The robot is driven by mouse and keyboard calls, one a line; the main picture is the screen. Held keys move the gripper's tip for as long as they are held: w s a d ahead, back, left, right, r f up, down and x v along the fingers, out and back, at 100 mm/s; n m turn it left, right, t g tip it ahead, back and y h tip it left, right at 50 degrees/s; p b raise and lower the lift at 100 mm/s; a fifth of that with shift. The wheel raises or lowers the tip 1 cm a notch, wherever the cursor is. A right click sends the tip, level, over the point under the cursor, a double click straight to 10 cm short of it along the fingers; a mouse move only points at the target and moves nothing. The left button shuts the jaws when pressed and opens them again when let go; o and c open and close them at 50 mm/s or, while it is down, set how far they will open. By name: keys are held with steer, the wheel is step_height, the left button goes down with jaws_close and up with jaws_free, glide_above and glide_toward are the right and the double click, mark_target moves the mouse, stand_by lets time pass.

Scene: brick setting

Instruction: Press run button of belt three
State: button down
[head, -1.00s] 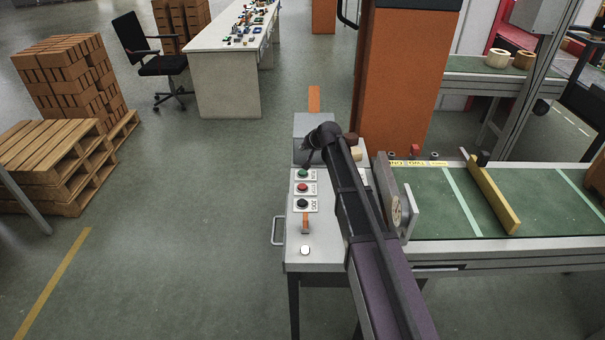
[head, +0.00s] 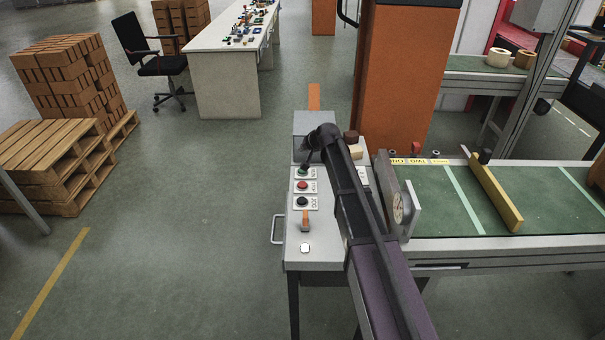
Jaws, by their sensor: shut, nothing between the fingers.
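A white control desk (head: 333,256) stands beside the green belt. On its left side a green button (head: 301,174), a red button (head: 302,185) and a black button (head: 302,202) form a column, each on a small white label plate. The label writing is too small to read surely. My gripper (head: 306,168) is shut and empty, pointing down at the green button and partly covering it. I cannot tell whether the tips touch it. My arm hides the middle of the desk top.
An orange lever (head: 305,222) and a white button (head: 305,248) sit nearer on the desk. A grey box (head: 307,124) is at its far end. A gauge plate (head: 401,205) stands close right of my arm. An orange pillar (head: 402,80) rises behind.

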steer(key=shift+f+b, duration=3.05)
steer(key=shift+f, duration=0.35)
steer(key=shift+f+b, duration=0.9)
steer(key=shift+r, duration=0.2)
steer(key=shift+r+p, duration=0.75)
steer(key=shift+p, duration=0.15)
steer(key=shift+r+p, duration=2.5)
steer(key=shift+p, duration=0.05)
steer(key=shift+s, duration=0.1)
steer(key=s+d+g+h+p, duration=0.1)
steer(key=s+d, duration=0.5)
steer(key=s, duration=0.6)
steer(key=s+d+n+g+h+p, duration=0.1)
steer(key=s+d, duration=0.5)
steer(key=s, duration=0.7)
steer(key=s+d+g+h+p, duration=0.3)
steer(key=s+d+g+p, duration=0.1)
steer(key=s, duration=0.8)
steer(key=shift+s+d+r+n+g, duration=0.25)
steer(key=shift+d+r+n+g, duration=0.15)
steer(key=shift+d+g, duration=0.5)
